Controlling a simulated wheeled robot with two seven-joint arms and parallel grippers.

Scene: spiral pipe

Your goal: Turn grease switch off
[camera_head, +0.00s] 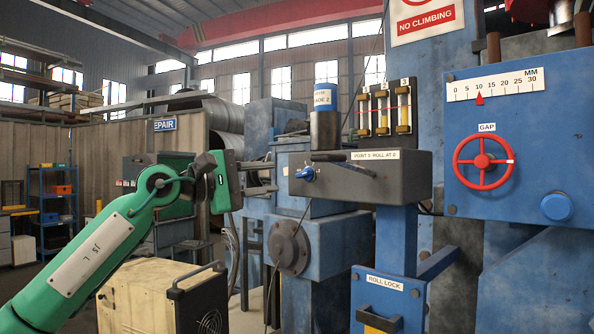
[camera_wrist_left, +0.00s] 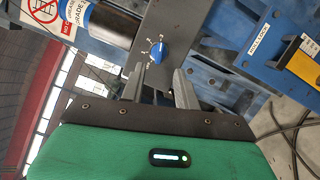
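A blue rotary knob (camera_head: 305,173) sits on the left front of a dark grey box (camera_head: 390,180) labelled about a roll point. Nothing readable marks it as the grease switch. In the left wrist view the knob (camera_wrist_left: 158,52) shows just beyond the fingertips, with small marks around it. My left gripper (camera_head: 273,177) comes in from the left, level with the knob and short of it in the picture. Its two fingers are apart and empty; they also show in the left wrist view (camera_wrist_left: 158,80). My right gripper is in neither view.
A blue-capped "GRADE 2" cylinder (camera_head: 325,125) and sight tubes (camera_head: 383,110) stand above the box. A red handwheel (camera_head: 484,161) is on the blue panel at right. A yellow handle (camera_head: 378,321) labelled "ROLL LOCK" is below. A cream cabinet (camera_head: 150,295) stands at lower left.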

